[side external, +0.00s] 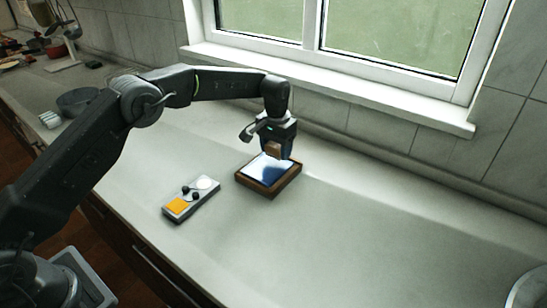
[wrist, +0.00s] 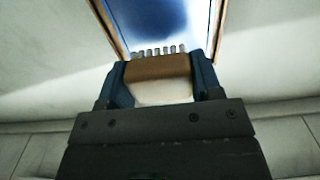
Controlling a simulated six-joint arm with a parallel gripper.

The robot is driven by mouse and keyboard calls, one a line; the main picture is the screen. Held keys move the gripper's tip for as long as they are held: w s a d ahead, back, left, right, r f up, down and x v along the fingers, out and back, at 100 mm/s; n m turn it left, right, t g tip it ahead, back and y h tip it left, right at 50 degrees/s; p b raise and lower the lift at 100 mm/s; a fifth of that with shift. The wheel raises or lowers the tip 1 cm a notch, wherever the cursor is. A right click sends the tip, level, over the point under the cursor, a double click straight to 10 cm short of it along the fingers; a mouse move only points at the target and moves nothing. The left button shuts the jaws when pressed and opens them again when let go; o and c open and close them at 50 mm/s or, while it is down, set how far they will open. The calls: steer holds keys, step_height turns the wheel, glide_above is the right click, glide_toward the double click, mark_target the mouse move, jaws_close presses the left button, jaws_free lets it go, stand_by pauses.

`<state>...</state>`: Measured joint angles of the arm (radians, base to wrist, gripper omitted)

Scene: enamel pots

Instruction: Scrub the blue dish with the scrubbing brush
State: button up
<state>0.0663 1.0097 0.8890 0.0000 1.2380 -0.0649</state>
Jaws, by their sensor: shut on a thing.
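The blue dish (side external: 264,169) is a shallow square with a brown wooden rim and a shiny blue-white inside. It lies flat on the counter, and part of it shows at the top of the wrist view (wrist: 165,25). My gripper (wrist: 161,76) is shut on the scrubbing brush (wrist: 157,68), a brown block with a row of pale bristles pointing towards the dish. In the side external view the brush (side external: 273,149) is at the dish's far part, under my gripper (side external: 275,153). I cannot tell whether the bristles touch the dish.
A small grey holder (side external: 191,200) with an orange square, a white patch and dark knobs lies left of the dish. A dark bowl (side external: 77,101) stands further back left. The window sill (side external: 340,88) and tiled wall run behind.

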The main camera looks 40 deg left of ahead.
steer(key=shift+r, duration=2.75)
steer(key=shift+a, duration=0.1)
